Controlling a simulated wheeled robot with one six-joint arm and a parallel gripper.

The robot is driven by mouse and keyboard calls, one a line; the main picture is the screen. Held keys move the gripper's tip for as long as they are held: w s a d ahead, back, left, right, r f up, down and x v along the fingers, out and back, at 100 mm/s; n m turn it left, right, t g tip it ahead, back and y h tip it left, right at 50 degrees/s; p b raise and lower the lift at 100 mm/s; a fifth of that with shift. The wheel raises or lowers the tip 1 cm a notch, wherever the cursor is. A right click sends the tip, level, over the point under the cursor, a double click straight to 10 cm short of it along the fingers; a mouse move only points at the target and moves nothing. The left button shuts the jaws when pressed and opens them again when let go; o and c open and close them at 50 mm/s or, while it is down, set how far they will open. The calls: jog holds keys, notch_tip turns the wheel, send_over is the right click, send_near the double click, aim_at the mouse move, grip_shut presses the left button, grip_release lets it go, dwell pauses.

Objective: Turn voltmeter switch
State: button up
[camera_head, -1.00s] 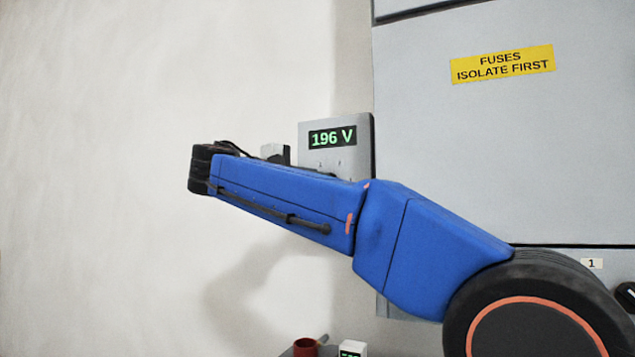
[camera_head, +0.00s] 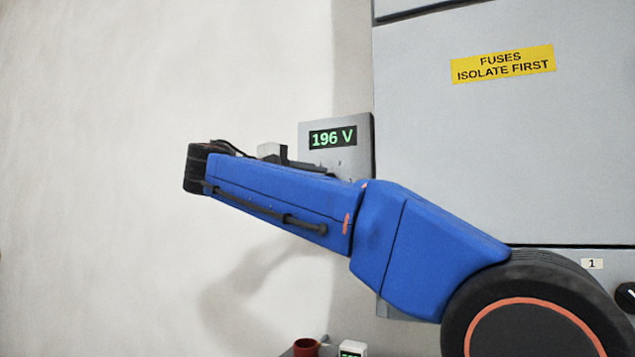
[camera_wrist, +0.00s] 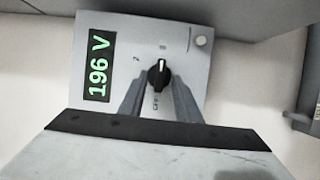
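The voltmeter panel (camera_head: 362,150) is a grey box with a green display reading 196 V, partly hidden behind my blue arm in the head view. In the wrist view the panel (camera_wrist: 188,32) appears turned sideways, and its switch (camera_wrist: 159,74) is a black knob with a white pointer line toward the top of the picture. Small marks surround the knob. My gripper (camera_wrist: 157,82) is open, with one finger on each side of the knob's lower part in the picture. I cannot tell whether either finger touches it. The fingers are hidden in the head view.
A large grey cabinet (camera_head: 480,150) with a yellow fuse label stands to the right of the panel. A red cup (camera_head: 305,347) and a small white device (camera_head: 352,348) are at the bottom. The pale wall at left is clear.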

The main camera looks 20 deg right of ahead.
jog(key=v, duration=1.6)
jog(key=shift+s+a, duration=0.15)
jog(key=shift+a, duration=0.15)
